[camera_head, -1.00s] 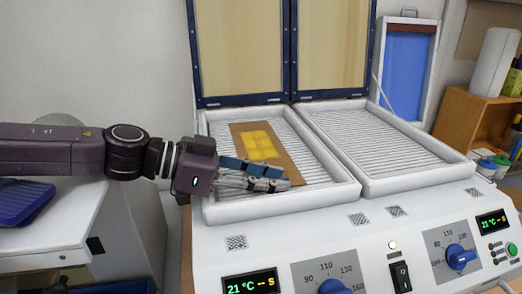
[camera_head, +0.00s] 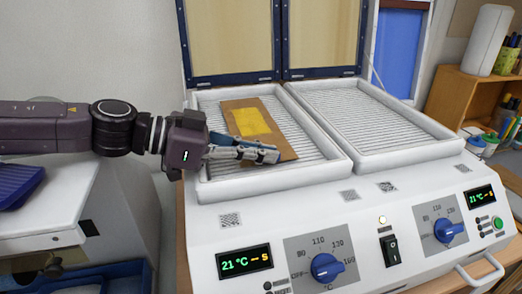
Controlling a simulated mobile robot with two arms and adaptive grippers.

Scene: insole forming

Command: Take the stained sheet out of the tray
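The stained sheet is a brown rectangle with a yellow patch (camera_head: 251,121), lying in the left tray (camera_head: 200,99) of the machine. My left gripper (camera_head: 277,155) reaches in from the left over the near part of the sheet. Its fingers point right, look close together and cover the sheet's near left part. Whether they pinch the sheet's edge is hidden. The sheet looks flat on the ribbed tray floor. My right gripper is not in view.
The right tray (camera_head: 455,145) is empty. Two tall upright lids stand behind the trays. A control panel with blue knobs (camera_head: 327,267) fills the front.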

